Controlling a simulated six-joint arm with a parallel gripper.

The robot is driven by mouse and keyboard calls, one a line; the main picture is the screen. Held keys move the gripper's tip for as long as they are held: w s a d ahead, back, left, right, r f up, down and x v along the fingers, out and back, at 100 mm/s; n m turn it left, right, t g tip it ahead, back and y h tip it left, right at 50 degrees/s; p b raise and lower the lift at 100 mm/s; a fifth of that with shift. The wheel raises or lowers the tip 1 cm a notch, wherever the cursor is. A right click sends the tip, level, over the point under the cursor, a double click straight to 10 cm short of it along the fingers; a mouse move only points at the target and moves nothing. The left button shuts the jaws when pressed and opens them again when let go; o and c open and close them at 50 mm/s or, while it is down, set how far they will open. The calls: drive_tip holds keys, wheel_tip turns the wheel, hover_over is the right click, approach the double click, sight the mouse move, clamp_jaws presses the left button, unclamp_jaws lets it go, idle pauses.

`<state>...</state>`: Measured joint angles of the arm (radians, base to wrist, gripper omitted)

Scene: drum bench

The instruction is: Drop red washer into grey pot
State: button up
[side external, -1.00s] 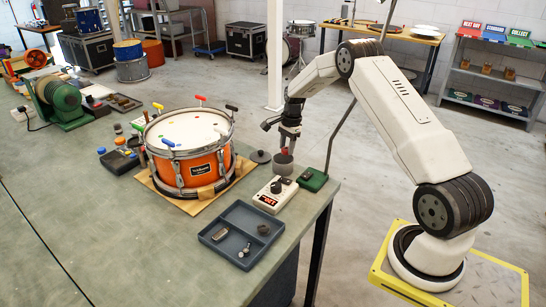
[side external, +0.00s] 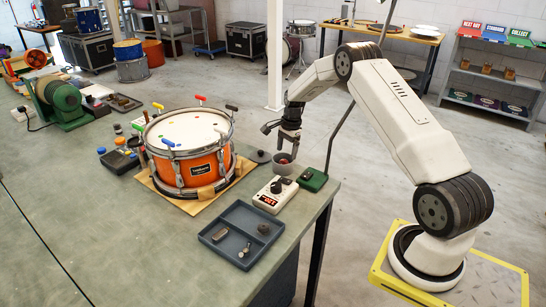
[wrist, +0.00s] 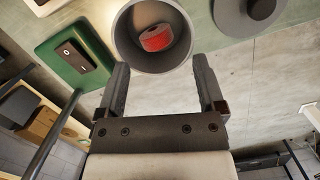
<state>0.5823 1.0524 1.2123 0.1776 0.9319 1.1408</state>
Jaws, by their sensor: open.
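The red washer (wrist: 156,38) is inside the grey pot (wrist: 120,40) in the wrist view, lying toward the middle of its floor and apart from my fingers. In the side view the grey pot (side external: 283,171) stands near the bench's right edge, with a bit of red washer (side external: 284,161) showing at its mouth. My gripper (wrist: 162,85) is open and empty, its two fingers spread at the pot's near side in the wrist view. In the side view my gripper (side external: 290,150) is just above the pot.
A green switch box (side external: 312,179) and a white box with a red display (side external: 275,195) stand beside the pot. A dark round lid (side external: 260,157) lies to its left. An orange drum (side external: 190,160) and a dark tray (side external: 240,234) are also on the bench.

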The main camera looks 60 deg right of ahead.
drive_tip(key=shift+r, duration=0.1)
wheel_tip(320, 180, up, 8)
drive_tip(key=d, duration=0.1)
drive_tip(key=shift+s+f, duration=0.15)
drive_tip(key=shift+f, duration=0.1)
idle(0.6)
drive_tip(key=s+a+r+n+h, duration=0.1)
drive_tip(key=s+a+r+n, duration=0.1)
drive_tip(key=a+n, duration=0.5)
drive_tip(key=s+a+r+n, duration=0.2)
drive_tip(key=s+a+n, duration=0.1)
drive_tip(key=a, duration=0.7)
drive_tip(key=s+a+n+t, duration=0.2)
drive_tip(key=s+a+n, duration=0.9)
drive_tip(key=s+a, duration=0.2)
drive_tip(key=shift+s+f+h, duration=0.2)
drive_tip(key=shift+s+h, duration=0.2)
drive_tip(key=shift+s, duration=0.6)
